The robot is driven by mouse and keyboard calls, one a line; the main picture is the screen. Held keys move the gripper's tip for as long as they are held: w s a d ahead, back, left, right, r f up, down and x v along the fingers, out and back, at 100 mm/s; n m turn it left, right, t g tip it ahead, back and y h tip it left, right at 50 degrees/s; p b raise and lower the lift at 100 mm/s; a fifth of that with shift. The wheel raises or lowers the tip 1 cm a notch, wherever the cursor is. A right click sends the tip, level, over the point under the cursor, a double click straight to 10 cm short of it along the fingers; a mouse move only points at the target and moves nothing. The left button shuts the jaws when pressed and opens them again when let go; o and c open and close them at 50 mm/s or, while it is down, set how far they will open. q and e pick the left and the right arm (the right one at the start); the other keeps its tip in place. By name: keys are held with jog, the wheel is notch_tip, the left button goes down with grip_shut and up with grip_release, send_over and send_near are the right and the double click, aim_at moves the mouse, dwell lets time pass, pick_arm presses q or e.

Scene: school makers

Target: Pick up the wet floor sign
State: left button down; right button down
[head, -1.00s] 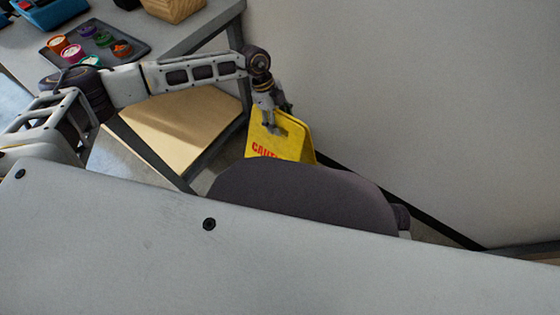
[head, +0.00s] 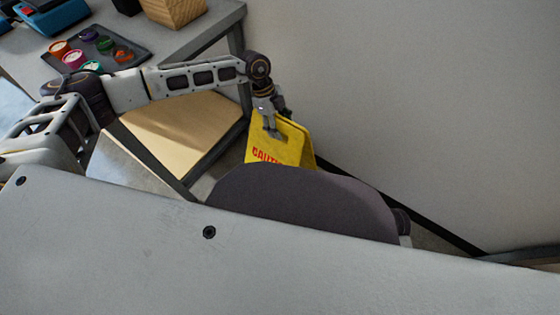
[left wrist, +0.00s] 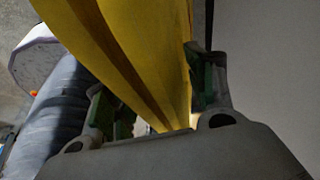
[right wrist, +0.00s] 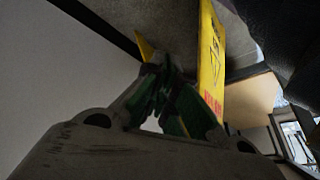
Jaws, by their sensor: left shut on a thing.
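The yellow wet floor sign (head: 292,147), with red "CAUTION" lettering partly visible, stands near the wall, its lower part hidden behind my dark body part. My left gripper (head: 272,132) is shut on its top edge from above. In the left wrist view the sign (left wrist: 135,50) runs down between the two fingers of the left gripper (left wrist: 160,110). In the right wrist view my right gripper (right wrist: 163,75) has its green-padded fingertips together with nothing seen between them. The sign's yellow panels (right wrist: 211,60) show just beyond and to the right of them.
A grey table (head: 215,22) at upper left carries a dark tray (head: 128,65) with several small coloured pots, a wooden block (head: 175,10) and a blue item (head: 55,16). A wooden panel (head: 180,130) lies below it. A plain wall (head: 400,100) closes off the right.

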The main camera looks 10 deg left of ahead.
pick_arm(q)
jog(key=shift+r, duration=0.15)
pick_arm(e)
jog(key=shift+f, duration=0.25)
